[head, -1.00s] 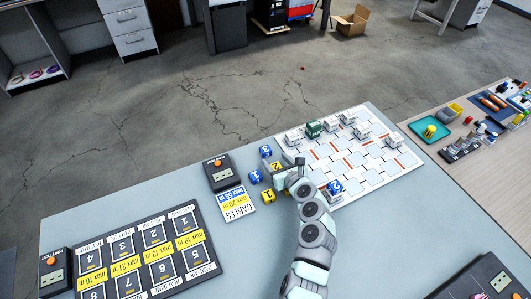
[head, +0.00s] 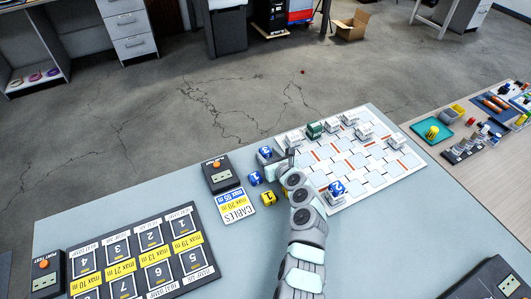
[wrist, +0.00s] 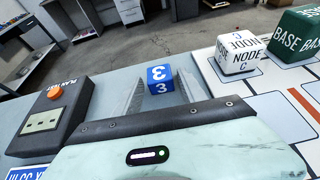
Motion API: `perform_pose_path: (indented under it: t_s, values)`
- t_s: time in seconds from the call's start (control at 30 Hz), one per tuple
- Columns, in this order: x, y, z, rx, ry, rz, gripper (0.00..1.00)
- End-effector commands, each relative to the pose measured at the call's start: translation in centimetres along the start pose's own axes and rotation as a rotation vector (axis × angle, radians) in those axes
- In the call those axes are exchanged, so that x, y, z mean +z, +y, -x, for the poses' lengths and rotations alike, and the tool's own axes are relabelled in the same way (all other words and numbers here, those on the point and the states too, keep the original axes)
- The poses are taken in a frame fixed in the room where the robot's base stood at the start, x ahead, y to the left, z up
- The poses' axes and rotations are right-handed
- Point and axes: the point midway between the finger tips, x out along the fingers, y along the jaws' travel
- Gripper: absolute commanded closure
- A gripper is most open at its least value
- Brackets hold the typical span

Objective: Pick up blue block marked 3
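The blue block marked 3 (head: 265,152) sits on the grey-blue table near its far edge, left of the white board. In the wrist view the blue block (wrist: 160,79) shows its 3 on the top and near faces. It lies ahead, between the lines of my two fingers, with a gap on each side. My gripper (head: 273,160) is open and empty, right beside the block in the head view. In the wrist view my gripper (wrist: 161,92) has its fingers spread. I cannot tell whether the tips have reached the block's sides.
Another blue block (head: 255,177) and a yellow block (head: 269,198) stand close by. The port box (head: 218,172) is to the left. The white board (head: 375,178) with node cubes and a green base cube (head: 314,130) is to the right.

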Motion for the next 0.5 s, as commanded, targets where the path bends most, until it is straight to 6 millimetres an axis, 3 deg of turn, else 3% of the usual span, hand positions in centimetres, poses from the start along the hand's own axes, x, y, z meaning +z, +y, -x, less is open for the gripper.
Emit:
perform_pose_path:
  t_s: [0.5]
  values:
    - [-0.03, -0.02, 0.02, 0.0, 0.0, 0.0, 0.95]
